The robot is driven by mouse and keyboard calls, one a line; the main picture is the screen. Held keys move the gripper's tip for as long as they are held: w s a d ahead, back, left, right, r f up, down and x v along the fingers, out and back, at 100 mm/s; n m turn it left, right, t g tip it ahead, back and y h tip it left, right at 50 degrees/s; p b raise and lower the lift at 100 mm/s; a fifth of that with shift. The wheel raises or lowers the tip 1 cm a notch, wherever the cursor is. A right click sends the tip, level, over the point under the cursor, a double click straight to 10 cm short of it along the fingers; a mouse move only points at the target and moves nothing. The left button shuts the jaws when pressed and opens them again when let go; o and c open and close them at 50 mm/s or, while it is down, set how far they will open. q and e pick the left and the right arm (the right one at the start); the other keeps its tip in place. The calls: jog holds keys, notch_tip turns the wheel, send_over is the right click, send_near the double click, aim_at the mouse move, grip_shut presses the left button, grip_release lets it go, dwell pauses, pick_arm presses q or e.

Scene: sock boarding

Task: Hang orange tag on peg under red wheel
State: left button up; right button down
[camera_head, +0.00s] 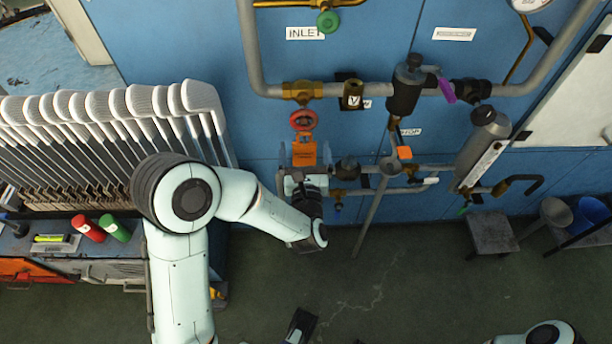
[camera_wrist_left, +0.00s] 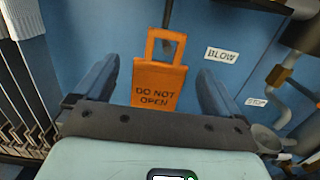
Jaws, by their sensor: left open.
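The orange tag (camera_head: 304,155) is upright below the red wheel (camera_head: 303,120) in the head view. In the left wrist view the tag (camera_wrist_left: 155,84) reads "DO NOT OPEN" and has an open square loop at its top. A dark rod runs down behind or into this loop; I cannot tell whether the loop is around a peg. My left gripper (camera_head: 304,157) is open, with one finger on each side of the tag. In the left wrist view, gaps show between the tag and both fingers of the gripper (camera_wrist_left: 157,85).
Grey pipes (camera_head: 330,90) and valves cross the blue wall (camera_head: 185,45). A second orange piece (camera_head: 404,152) is right of the tag. A rack of white-topped boards (camera_head: 120,105) stands left, near red (camera_head: 88,228) and green (camera_head: 115,228) cylinders. The floor below is mostly clear.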

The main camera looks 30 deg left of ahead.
pick_arm(q)
jog(key=p+v, duration=0.5)
jog(key=v, duration=0.5)
jog(key=shift+p, duration=0.4)
pick_arm(e)
jog(key=shift+g, duration=0.4)
jog(key=r, duration=0.1)
jog(key=s+r, duration=0.1)
jog(key=r, duration=0.1)
jog(key=s+r, duration=0.1)
jog(key=shift+r, duration=0.25)
pick_arm(q)
jog(key=shift+f, duration=0.1)
